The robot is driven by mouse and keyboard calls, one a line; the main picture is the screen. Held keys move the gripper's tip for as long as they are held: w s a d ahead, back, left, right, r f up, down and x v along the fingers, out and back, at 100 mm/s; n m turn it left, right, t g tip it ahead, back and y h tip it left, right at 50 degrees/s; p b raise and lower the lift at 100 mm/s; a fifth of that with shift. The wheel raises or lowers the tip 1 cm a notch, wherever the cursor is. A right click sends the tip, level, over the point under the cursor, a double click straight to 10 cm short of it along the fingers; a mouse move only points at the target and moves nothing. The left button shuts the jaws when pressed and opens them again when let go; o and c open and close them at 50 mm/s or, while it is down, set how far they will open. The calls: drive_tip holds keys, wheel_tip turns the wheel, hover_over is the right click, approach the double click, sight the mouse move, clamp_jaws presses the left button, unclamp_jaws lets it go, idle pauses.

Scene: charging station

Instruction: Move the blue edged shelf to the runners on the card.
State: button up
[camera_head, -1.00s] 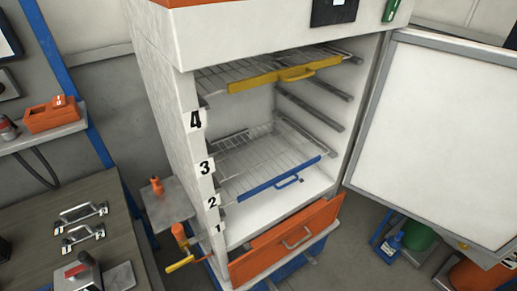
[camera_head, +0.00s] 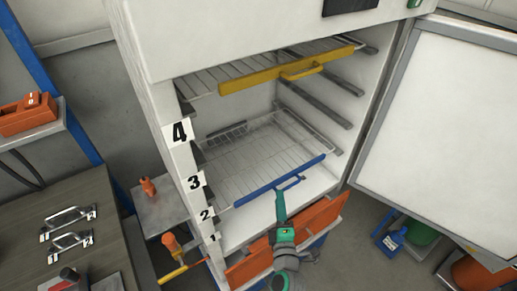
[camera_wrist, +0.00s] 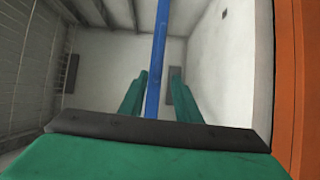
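The blue edged shelf (camera_head: 281,181) is a wire rack inside the open white cabinet, with its front left end near label 2 (camera_head: 206,215). My gripper (camera_head: 281,198) is at its front handle. In the wrist view, my two green fingers (camera_wrist: 160,92) stand apart on either side of a blue bar (camera_wrist: 158,50), with gaps visible. I cannot tell whether they touch it. Labels 1 (camera_head: 212,238), 3 (camera_head: 194,181) and 4 (camera_head: 179,132) mark the left doorframe. Grey runners (camera_head: 315,102) show on the right inner wall. No separate card is readable.
A yellow edged shelf (camera_head: 285,70) sits higher up. The white door (camera_head: 445,120) stands open at the right. A bench (camera_head: 75,220) is at the left. The space between the shelves is free.

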sight(276, 175)
drive_tip(key=shift+w+a+r, duration=0.1)
drive_tip(key=shift+w+a, duration=0.15)
drive_tip(key=shift+w, duration=1.65)
drive_tip(key=shift+w+a+r, duration=0.1)
drive_tip(key=shift+w+a, duration=0.15)
drive_tip(key=shift+w, duration=1.6)
drive_tip(key=shift+w+a, duration=0.25)
drive_tip(key=shift+w, duration=1.65)
drive_tip(key=shift+r, duration=0.1)
clamp_jaws()
